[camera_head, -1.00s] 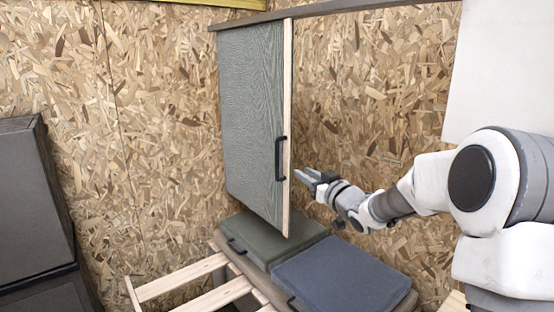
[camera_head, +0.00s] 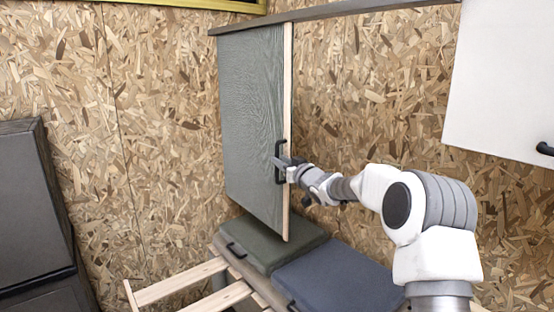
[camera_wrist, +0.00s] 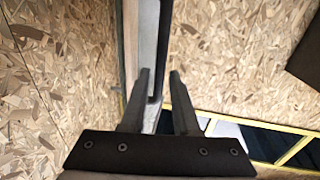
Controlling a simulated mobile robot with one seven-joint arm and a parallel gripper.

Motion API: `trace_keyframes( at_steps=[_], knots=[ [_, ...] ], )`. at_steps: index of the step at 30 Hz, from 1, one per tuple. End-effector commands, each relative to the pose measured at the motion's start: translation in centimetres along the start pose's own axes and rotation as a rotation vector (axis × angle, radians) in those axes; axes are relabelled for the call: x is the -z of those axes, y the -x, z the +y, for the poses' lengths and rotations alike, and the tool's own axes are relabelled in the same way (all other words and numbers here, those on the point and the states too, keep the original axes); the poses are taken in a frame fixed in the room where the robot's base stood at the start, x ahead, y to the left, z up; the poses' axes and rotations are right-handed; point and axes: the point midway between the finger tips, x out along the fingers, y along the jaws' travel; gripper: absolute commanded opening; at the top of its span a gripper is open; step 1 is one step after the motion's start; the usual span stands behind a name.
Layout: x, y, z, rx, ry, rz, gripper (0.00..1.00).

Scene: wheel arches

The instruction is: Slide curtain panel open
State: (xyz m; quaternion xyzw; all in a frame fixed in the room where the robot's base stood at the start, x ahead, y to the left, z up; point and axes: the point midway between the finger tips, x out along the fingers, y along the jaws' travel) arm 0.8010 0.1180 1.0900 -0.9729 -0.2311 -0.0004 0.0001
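The grey-green curtain panel (camera_head: 248,120) hangs upright from a dark rail (camera_head: 330,10), with a pale wood strip along its right edge. Its black vertical handle (camera_head: 280,147) is near that edge. My gripper (camera_head: 280,161) is at the handle, reaching in from the right, and its fingers overlap the handle's middle. In the wrist view, my gripper (camera_wrist: 159,73) has its two fingers apart, with the dark handle (camera_wrist: 163,45) running into the gap between them, nearer the left finger. I cannot tell whether a finger touches it. The panel edge (camera_wrist: 145,40) shows just left of the handle.
A green cushion (camera_head: 262,242) and a blue-grey cushion (camera_head: 340,275) lie below the panel. Wooden slats (camera_head: 180,283) are at front. A dark cabinet (camera_head: 30,210) stands left, and a white cabinet door (camera_head: 505,80) hangs at right. The rail continues right of the panel.

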Motion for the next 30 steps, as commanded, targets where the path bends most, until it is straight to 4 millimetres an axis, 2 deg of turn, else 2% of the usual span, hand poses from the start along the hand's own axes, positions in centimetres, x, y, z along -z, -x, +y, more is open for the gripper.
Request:
trace_keyframes(
  at_steps=[3, 9, 21, 22, 27, 30],
  knots=[
    [0.0, -1.4, -0.1, 0.001, -0.002, 0.0, 0.29],
    [0.0, -2.9, 0.0, 0.0, -0.001, 0.0, 0.29],
    [0.0, -3.3, 0.0, 0.0, 0.0, -0.001, 0.29],
    [0.0, -3.3, 0.0, 0.0, 0.0, -0.001, 0.27],
    [0.0, -3.3, 0.0, 0.0, 0.0, -0.001, 0.0],
    [0.0, -3.3, 0.0, 0.0, 0.0, 0.0, 0.0]
  ],
)
